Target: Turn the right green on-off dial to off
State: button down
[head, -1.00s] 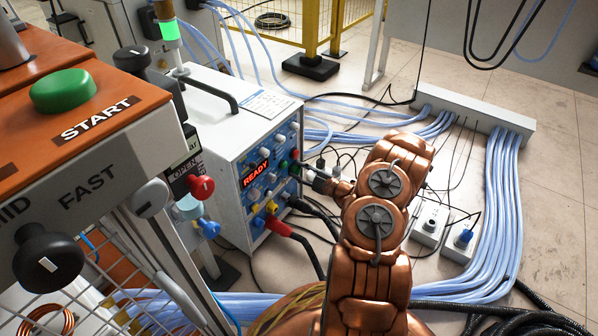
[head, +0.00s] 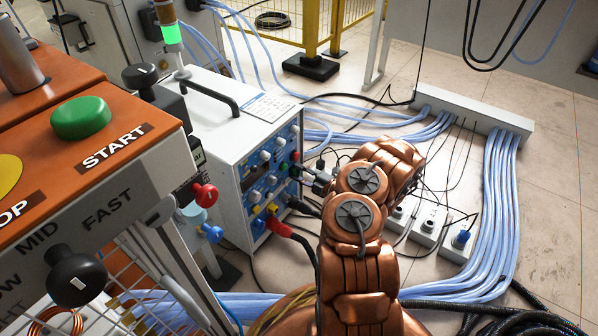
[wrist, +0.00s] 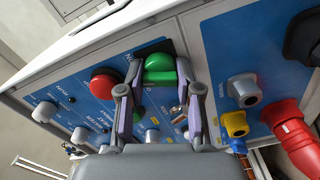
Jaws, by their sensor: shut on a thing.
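The green dial (wrist: 160,70) sits on the blue front panel (wrist: 205,28) of the white heater box. It shows between the two fingertips of my gripper (wrist: 153,80) in the wrist view, with a finger on each side. My gripper is shut on it. Its grip bar lies roughly sideways in that picture. The dial's printed marks are mostly hidden by the fingers. In the head view the green dial (head: 295,170) is small, just below a red knob, and my gripper (head: 306,178) reaches it from the right.
A red knob (wrist: 104,84) is close beside the left finger. A yellow connector (wrist: 235,125) and a large red plug (wrist: 292,128) are to the right. An orange-topped control panel (head: 150,95) with a green START button (head: 81,118) stands at left. Cables cover the floor.

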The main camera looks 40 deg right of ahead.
jog(key=n+b, duration=0.1)
jog(key=n, duration=0.5)
jog(key=shift+f+n, duration=0.15)
jog(key=shift+n, duration=0.15)
jog(key=n+b, duration=0.2)
jog(key=n, duration=0.4)
jog(key=shift+n, duration=0.3)
jog(key=c, duration=0.8)
grip_release()
jog(key=shift+o, duration=0.2)
jog(key=shift+s+d, duration=0.1)
jog(key=v, duration=1.1)
jog(key=shift+s, duration=0.35)
jog(key=shift+d, duration=0.1)
